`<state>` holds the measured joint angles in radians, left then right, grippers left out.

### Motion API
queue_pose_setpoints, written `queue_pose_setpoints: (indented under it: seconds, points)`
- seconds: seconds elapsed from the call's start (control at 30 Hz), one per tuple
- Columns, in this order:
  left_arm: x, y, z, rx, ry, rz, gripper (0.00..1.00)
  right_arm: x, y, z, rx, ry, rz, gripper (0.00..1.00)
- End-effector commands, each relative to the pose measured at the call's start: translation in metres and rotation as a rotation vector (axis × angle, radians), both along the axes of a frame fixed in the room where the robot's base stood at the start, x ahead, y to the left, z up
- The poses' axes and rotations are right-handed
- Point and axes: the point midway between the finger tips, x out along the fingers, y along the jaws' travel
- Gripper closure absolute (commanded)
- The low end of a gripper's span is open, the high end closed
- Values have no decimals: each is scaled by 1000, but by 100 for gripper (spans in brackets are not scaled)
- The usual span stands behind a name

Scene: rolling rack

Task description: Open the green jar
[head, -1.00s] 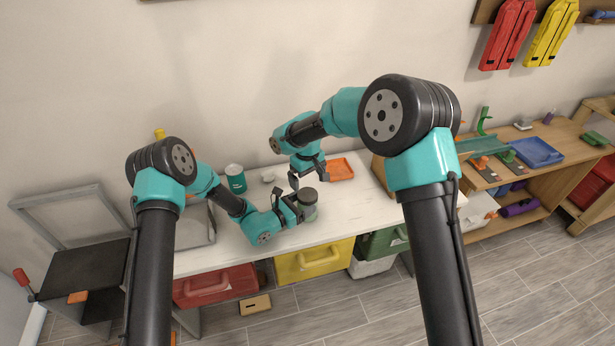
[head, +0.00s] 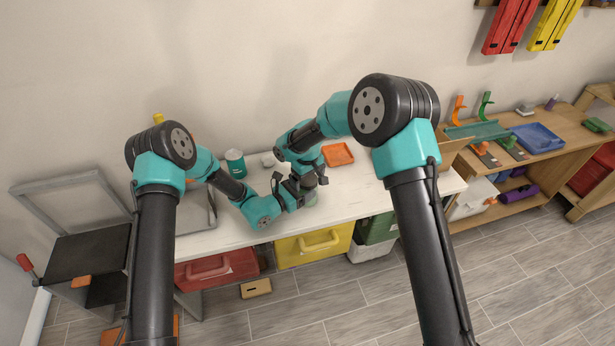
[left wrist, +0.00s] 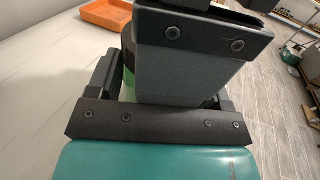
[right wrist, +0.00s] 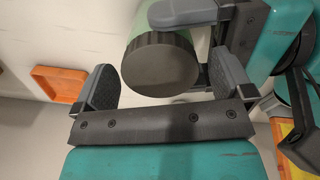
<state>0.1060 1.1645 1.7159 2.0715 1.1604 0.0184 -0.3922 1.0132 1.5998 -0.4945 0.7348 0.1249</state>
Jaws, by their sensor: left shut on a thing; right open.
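The green jar (right wrist: 215,38) has a dark grey lid (right wrist: 160,65) and stands on the white worktop (head: 345,203). In the head view the jar (head: 311,198) is mostly hidden behind my grippers. My left gripper (head: 300,192) is shut on the jar from the left side; a sliver of green shows in the left wrist view (left wrist: 128,84). My right gripper (head: 308,182) is open above the jar. In the right wrist view its fingers (right wrist: 165,88) stand apart on either side of the lid, which I cannot see them touch.
An orange tray (head: 338,154) lies behind the jar on the worktop. A teal can (head: 235,163) and a small white item (head: 268,160) stand at the back left. Yellow (head: 314,247) and red (head: 218,268) drawers sit below. The worktop's right part is clear.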

Motion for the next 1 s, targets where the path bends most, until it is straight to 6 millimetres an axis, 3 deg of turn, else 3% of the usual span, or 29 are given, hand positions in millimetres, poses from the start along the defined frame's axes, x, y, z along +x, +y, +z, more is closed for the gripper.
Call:
queue_pose_setpoints:
  seconds: [0.07, 0.57, 0.77, 1.0]
  points:
    - [0, 0, 0, 0, 0, 0, 93, 0, 0, 0, 0, 0, 0, 6]
    - [0, 0, 0, 0, 0, 0, 93, 0, 0, 0, 0, 0, 0, 54]
    - [0, 0, 0, 0, 0, 0, 93, 0, 0, 0, 0, 0, 45, 55]
    - [0, 0, 0, 0, 0, -1, 93, 0, 0, 0, 1, 1, 238, 52]
